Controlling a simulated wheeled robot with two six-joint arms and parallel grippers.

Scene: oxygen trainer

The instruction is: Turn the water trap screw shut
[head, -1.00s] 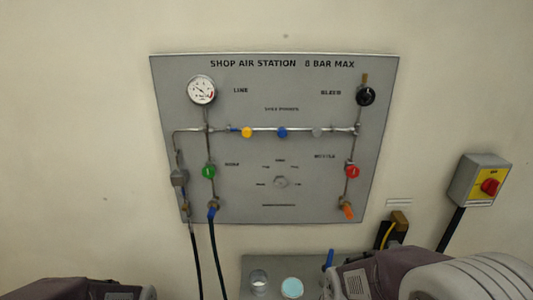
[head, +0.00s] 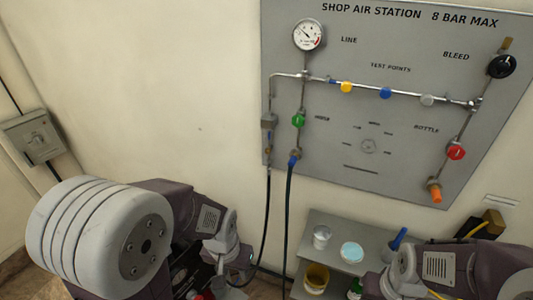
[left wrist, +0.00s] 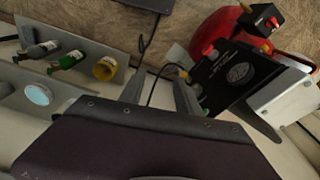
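The water trap (head: 268,121) looks to be the small grey block on the left pipe branch of the grey panel (head: 330,165) in the head view. A thin stem hangs below it, and the screw is too small to make out surely. My left gripper is at the end of the arm at the lower left of the head view, below and left of the trap, with its fingers unclear there. In the left wrist view my left gripper (left wrist: 160,95) has two grey fingers apart with nothing between them. My right gripper is not in view; only its arm shows at lower right.
Black hoses (head: 287,215) hang below the panel. A shelf (head: 325,228) holds a cup, a light-blue dish (head: 351,252) and a blue-handled tool. A yellow cup (left wrist: 105,68) and a red tank (left wrist: 215,30) show in the left wrist view.

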